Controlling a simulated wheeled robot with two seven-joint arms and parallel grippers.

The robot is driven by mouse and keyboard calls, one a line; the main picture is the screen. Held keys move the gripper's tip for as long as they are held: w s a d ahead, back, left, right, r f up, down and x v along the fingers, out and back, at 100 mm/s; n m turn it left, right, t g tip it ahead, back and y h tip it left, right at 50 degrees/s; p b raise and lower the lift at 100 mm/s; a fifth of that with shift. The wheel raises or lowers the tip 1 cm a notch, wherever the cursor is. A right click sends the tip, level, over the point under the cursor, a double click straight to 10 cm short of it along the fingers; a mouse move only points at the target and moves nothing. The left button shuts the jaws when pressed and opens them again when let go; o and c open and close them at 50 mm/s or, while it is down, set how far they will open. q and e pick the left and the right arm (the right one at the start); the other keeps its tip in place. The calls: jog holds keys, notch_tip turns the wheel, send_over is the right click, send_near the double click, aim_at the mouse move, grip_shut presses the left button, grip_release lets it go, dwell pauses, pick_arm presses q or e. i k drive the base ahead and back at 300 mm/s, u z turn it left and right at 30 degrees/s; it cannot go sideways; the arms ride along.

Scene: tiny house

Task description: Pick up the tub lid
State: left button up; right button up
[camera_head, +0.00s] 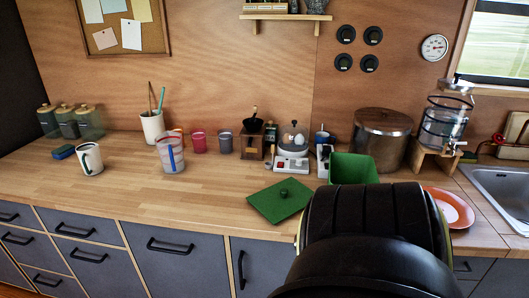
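The green square tub lid (270,202) lies on the wooden counter near its front edge, with a small dark green knob on top. A green tub (353,167) stands on the counter to its right and a little behind; its lower part is hidden by a large black rounded part, probably a link of my arm. This part comes up from the bottom of the picture, right of the lid. Neither gripper can be made out. The lid is in plain view, with nothing seen on it.
Behind the lid stand a white appliance (291,153), a wooden grinder (252,142) and a large brown pot (380,137). A red plate (452,208) lies right of the black part, near the sink (503,190). The counter left of the lid is clear up to the mugs.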

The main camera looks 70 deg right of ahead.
aim_at(277, 202)
jog(key=z, duration=1)
jog(key=i, duration=1.05)
jog(key=z, duration=1.15)
